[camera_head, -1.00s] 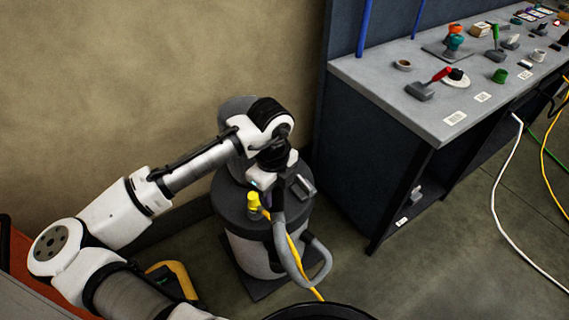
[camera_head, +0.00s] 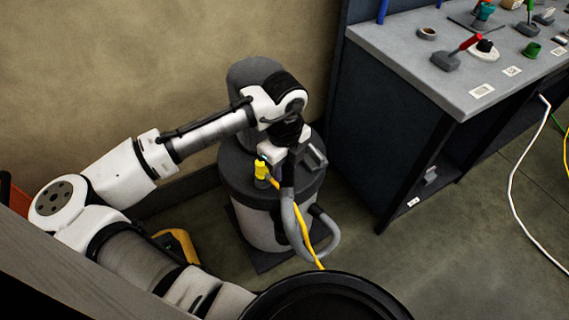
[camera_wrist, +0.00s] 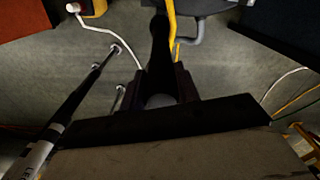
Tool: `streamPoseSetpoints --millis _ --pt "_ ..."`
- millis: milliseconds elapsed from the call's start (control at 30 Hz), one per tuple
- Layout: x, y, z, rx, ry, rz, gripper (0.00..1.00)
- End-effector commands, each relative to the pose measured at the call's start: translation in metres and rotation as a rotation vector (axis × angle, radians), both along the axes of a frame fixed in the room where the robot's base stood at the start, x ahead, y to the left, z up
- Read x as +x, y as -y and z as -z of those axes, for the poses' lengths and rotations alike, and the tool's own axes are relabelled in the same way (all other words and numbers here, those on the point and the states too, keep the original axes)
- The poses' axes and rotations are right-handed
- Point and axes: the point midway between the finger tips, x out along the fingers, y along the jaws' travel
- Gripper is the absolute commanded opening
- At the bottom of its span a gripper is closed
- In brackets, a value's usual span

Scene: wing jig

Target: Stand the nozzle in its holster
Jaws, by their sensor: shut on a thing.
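My gripper (camera_head: 287,160) is over the lid of a grey drum (camera_head: 245,215) with a dark top. It is shut on a dark nozzle, whose long black shape (camera_wrist: 160,55) shows between the fingers in the wrist view. A grey hose (camera_head: 298,235) hangs from below the gripper and loops at the drum's right side. A grey blocky piece (camera_head: 313,156) is just right of the gripper; whether it is the holster or part of the nozzle, I cannot tell. The nozzle's lower end and its fit with any holster are hidden.
A yellow fitting (camera_head: 261,172) and a yellow cable run beside the hose. A bench (camera_head: 395,60) with tools stands at the right. The wall is close behind the drum. A yellow case (camera_head: 178,245) is on the floor. Open floor lies right of the drum.

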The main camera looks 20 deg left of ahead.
Motion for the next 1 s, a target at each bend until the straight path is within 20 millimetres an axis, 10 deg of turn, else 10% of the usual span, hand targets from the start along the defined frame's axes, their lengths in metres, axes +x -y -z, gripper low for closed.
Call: streamPoseSetpoints --millis 1000 --pt "0.001 -0.003 0.010 0.000 0.001 -0.001 0.04"
